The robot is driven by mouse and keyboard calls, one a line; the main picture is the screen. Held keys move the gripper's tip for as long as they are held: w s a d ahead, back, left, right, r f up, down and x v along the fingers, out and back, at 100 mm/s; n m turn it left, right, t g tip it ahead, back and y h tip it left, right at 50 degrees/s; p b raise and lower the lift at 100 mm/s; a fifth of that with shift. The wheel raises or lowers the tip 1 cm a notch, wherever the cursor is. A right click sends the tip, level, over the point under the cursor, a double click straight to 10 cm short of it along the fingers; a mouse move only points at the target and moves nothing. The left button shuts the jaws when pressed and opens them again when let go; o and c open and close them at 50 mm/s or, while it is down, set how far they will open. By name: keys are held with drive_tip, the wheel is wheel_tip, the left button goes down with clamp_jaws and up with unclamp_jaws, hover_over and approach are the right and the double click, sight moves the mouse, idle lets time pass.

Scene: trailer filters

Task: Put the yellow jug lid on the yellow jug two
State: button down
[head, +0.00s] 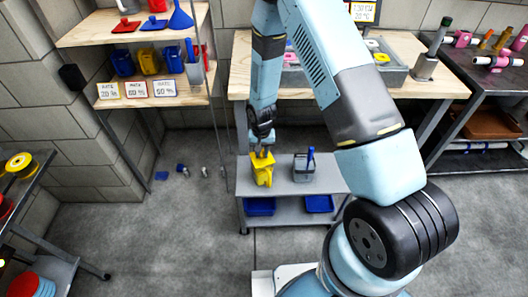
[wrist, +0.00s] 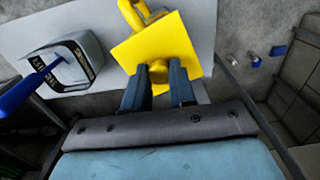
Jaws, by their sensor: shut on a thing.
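My gripper (head: 262,150) points down over the small grey cart. In the wrist view its two fingers (wrist: 160,85) are closed on the round knob of the square yellow jug lid (wrist: 178,42). The yellow jug (head: 263,178) stands on the cart top directly below; its handle (wrist: 131,14) shows past the lid's far edge in the wrist view. The lid covers the jug's mouth from above, and I cannot tell whether it rests on the rim or is slightly apart.
A grey container with a blue-handled tool (head: 303,170) stands right of the jug on the cart top (head: 325,184). Blue bins (head: 260,207) are on the lower shelf. Small blue and grey items (head: 181,169) lie on the floor at left. A wooden workbench (head: 420,85) stands behind.

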sight(262, 153)
drive_tip(key=shift+f, duration=0.1)
idle(0.3)
drive_tip(key=shift+c, duration=1.9)
unclamp_jaws()
drive_tip(key=shift+r, duration=3.55)
